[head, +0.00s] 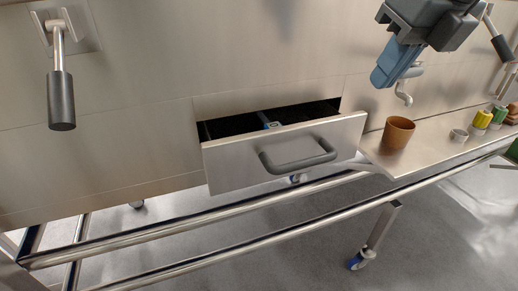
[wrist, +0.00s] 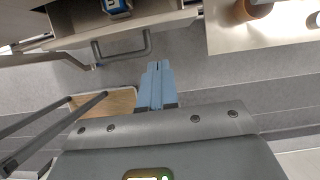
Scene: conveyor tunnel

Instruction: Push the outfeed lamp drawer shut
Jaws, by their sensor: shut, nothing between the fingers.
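The outfeed lamp drawer (head: 235,167) is a steel drawer in the tunnel wall, standing partly open with a grey bar handle (head: 298,158) on its front. A small blue and white item (head: 271,124) lies inside it. The wrist view shows the drawer's handle (wrist: 121,50) and front edge, and the blue item (wrist: 117,6) at the top. My gripper (head: 383,78) has blue fingers, shut and empty, above and to the right of the drawer in the head view. In the wrist view my gripper (wrist: 157,68) is apart from the handle, to its lower right.
A brown cup (head: 397,132) stands on the steel shelf (head: 428,165) right of the drawer. A small metal cup (head: 459,135) and yellow-green containers (head: 482,119) stand farther right. A black-handled lever (head: 61,100) hangs at left. Steel rails (head: 190,222) run below the drawer.

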